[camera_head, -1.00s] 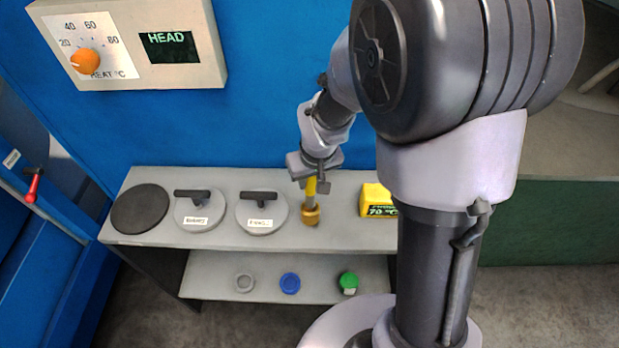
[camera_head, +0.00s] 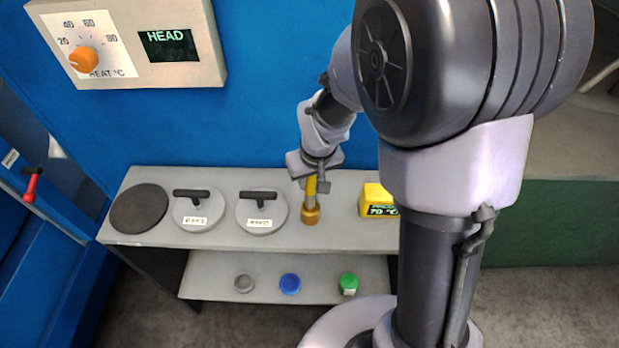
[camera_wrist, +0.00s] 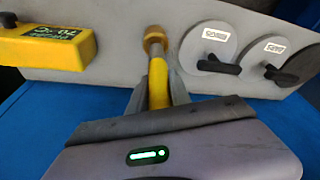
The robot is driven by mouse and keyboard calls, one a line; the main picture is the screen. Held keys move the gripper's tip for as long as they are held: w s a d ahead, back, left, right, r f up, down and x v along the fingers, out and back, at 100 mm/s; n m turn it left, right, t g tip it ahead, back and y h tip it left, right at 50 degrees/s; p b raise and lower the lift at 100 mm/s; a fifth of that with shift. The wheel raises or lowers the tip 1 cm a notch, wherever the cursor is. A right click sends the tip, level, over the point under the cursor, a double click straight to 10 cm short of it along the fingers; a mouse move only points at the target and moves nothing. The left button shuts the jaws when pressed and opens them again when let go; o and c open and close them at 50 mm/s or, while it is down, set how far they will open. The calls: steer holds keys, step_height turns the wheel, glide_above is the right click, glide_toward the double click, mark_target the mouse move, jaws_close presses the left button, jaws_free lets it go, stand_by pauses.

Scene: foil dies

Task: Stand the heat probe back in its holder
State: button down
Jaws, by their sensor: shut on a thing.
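The heat probe (camera_head: 311,189) has a yellow handle and a grey metal shaft, and it is upright over the shelf top. My gripper (camera_head: 314,184) is shut on the yellow handle, which also shows between the fingers in the wrist view (camera_wrist: 158,84). The probe's lower end meets the brass-coloured holder (camera_head: 310,216), a small cup on the shelf. The holder also shows in the wrist view (camera_wrist: 154,39), in line with the probe. How deep the tip sits in the holder cannot be told.
A yellow box with a display (camera_head: 376,199) stands right of the holder. Two grey dies with dark handles (camera_head: 262,222) (camera_head: 184,213) and a dark round plate (camera_head: 139,209) lie to the left. Several small pots, one blue (camera_head: 290,284), sit on the lower shelf. A blue wall rises behind.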

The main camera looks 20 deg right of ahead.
mark_target(310, 194)
steer(key=shift+f+b, duration=3.1)
steer(key=shift+b, duration=0.05)
steer(key=c, duration=1.1)
jaws_free()
steer(key=shift+r, duration=0.1)
steer(key=p+v, duration=0.5)
steer(key=v, duration=1.2)
steer(key=shift+r+p, duration=0.25)
steer(key=shift+p, duration=0.15)
